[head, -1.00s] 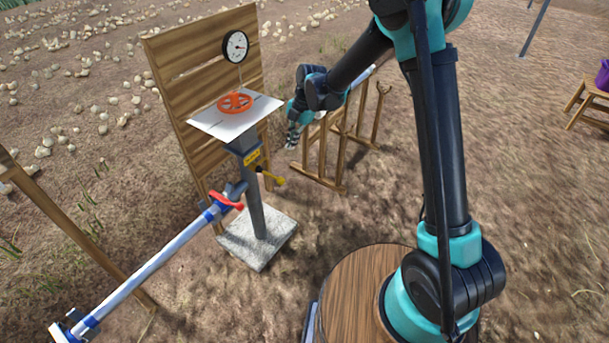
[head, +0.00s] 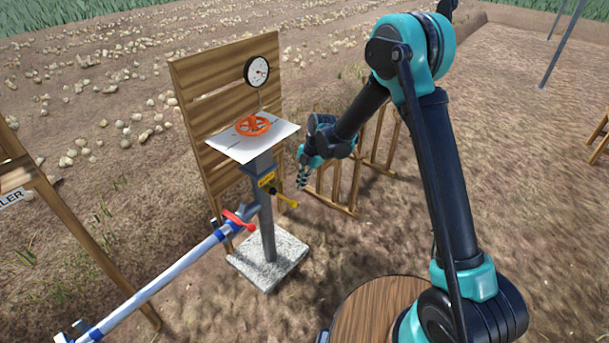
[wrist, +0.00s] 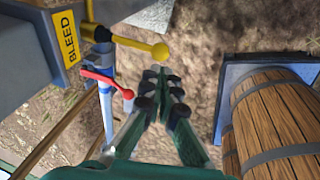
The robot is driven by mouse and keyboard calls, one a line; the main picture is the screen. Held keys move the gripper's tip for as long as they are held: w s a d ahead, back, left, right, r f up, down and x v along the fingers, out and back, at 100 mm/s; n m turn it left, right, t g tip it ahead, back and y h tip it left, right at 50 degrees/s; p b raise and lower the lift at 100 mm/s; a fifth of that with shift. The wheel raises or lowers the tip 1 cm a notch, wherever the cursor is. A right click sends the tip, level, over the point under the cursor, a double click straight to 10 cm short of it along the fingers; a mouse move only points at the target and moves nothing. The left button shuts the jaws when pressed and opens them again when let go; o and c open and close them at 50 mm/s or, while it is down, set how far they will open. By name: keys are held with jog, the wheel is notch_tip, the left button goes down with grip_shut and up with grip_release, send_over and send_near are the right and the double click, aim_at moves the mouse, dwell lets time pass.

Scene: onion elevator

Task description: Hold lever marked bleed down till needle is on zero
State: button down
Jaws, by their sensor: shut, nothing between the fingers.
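The yellow bleed lever (head: 284,199) sticks out to the right from the grey post, below a yellow label. In the wrist view the lever (wrist: 140,45) ends in a round yellow knob, beside a label reading BLEED (wrist: 66,38). My gripper (head: 302,184) is shut and empty, just above and right of the lever in the head view. In the wrist view my fingertips (wrist: 160,72) point toward the knob and look close to it; contact cannot be told.
An orange handwheel (head: 253,125) sits on the white plate (head: 222,145) above the post. A red lever (head: 239,222) on the white-and-blue pipe (head: 160,280) lies lower left. A wooden rack (head: 335,186) stands behind my gripper. A barrel (wrist: 280,115) shows at right in the wrist view.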

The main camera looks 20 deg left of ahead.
aim_at(295, 201)
jog(key=x, duration=0.7)
jog(key=shift+w+d, duration=0.1)
